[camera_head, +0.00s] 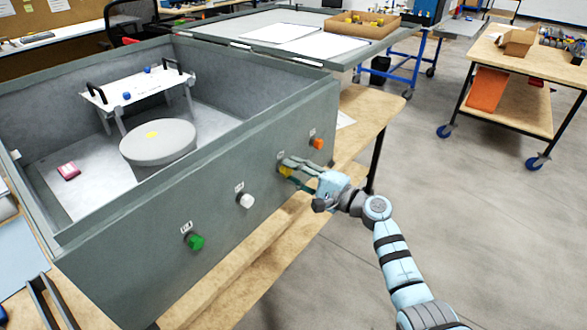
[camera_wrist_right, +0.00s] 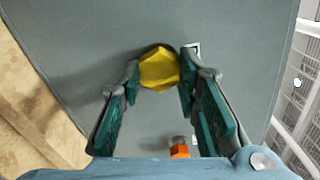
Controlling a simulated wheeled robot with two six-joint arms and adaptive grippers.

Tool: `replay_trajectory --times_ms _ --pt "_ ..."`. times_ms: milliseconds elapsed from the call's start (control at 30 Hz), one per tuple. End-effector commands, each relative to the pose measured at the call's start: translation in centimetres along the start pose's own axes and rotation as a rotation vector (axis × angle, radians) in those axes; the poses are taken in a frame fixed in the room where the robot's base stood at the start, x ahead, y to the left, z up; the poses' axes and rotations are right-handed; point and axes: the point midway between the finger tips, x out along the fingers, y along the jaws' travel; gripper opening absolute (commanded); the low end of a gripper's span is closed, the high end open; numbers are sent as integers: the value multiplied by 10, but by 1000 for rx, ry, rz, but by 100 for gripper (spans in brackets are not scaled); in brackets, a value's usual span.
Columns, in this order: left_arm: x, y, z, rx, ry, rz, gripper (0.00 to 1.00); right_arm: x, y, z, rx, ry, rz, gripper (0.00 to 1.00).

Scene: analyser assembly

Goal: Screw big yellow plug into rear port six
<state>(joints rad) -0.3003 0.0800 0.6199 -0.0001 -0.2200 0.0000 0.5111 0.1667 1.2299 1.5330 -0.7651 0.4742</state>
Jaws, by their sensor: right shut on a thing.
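The big yellow plug (camera_head: 286,171) is at the outer front wall of the grey analyser box (camera_head: 130,265). It lies between the white plug and the orange plug in the row. My right gripper (camera_head: 290,168) reaches in from the right and is shut on the yellow plug. In the right wrist view the plug's yellow faceted head (camera_wrist_right: 160,69) sits between the two green-padded fingertips (camera_wrist_right: 160,78), against the grey wall. The port behind it is hidden, so I cannot tell how deep the plug sits. My left gripper is not in view.
The same wall carries a green plug (camera_head: 194,241), a white plug (camera_head: 246,200) and an orange plug (camera_head: 316,143), which is close to my right gripper. A round grey drum (camera_head: 160,142) and a white rack (camera_head: 140,88) stand inside the box.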

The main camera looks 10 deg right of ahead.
Motion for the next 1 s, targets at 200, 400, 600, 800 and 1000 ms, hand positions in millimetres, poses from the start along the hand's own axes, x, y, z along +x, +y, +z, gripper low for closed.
replay_trajectory --times_ms 200,400,600,800,1000 --pt "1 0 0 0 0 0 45 0 -2 0 1 1 -7 0" --pt "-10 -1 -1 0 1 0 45 0 -5 0 106 1 -6 0" --pt "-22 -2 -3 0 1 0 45 0 -4 1 295 0 -5 0" --pt "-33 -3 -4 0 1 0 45 1 -4 1 486 -3 -5 0" --pt "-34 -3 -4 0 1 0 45 1 -3 1 556 -5 -7 0"
